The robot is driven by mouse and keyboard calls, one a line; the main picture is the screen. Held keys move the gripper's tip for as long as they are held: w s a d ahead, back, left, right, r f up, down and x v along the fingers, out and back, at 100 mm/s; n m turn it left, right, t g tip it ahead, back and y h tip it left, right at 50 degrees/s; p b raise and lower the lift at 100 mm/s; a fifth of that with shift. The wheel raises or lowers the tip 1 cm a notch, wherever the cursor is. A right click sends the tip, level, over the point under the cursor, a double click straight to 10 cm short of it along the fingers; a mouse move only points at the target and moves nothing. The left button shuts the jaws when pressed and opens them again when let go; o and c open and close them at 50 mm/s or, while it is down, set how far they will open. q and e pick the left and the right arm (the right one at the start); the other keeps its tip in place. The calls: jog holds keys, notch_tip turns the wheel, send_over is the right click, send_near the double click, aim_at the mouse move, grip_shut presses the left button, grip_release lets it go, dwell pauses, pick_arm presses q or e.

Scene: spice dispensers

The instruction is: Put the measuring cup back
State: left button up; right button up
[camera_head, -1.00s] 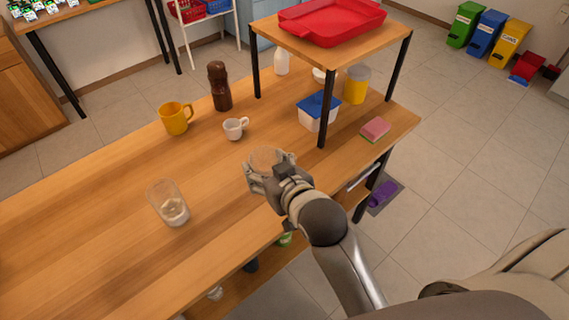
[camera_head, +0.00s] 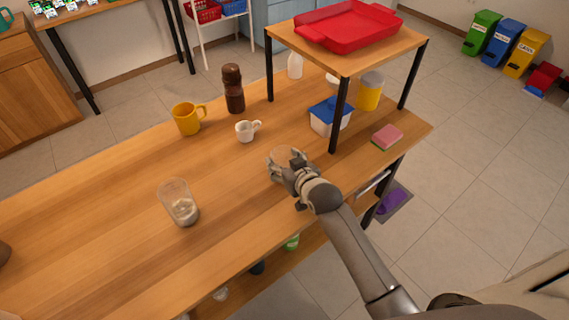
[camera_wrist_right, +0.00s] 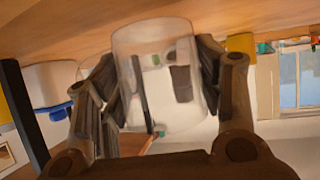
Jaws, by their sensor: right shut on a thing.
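A clear, see-through cup (camera_head: 287,158), likely the measuring cup, is held in my right gripper (camera_head: 288,170) above or on the front right part of the wooden table; I cannot tell whether it touches the wood. In the right wrist view, the clear cup (camera_wrist_right: 158,75) sits between the two dark fingers (camera_wrist_right: 160,85), which close on its sides. The gripper hides part of the cup in the head view. A second clear glass (camera_head: 180,203) with something pale in its bottom stands to the left on the table. My left gripper is not in view.
The wooden table (camera_head: 110,190) has a white cup (camera_head: 247,131), a yellow mug (camera_head: 187,118) and a brown bottle (camera_head: 233,88) behind the gripper. A raised shelf (camera_head: 345,61) carries a red tray (camera_head: 348,25). A blue-lidded box (camera_head: 329,117) and a sponge (camera_head: 387,137) stand to the right.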

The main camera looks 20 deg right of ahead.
jog(key=shift+f, duration=0.35)
jog(key=shift+f, duration=0.1)
jog(key=o, duration=1.1)
jog(key=v, duration=1.2)
jog(key=shift+s, duration=0.1)
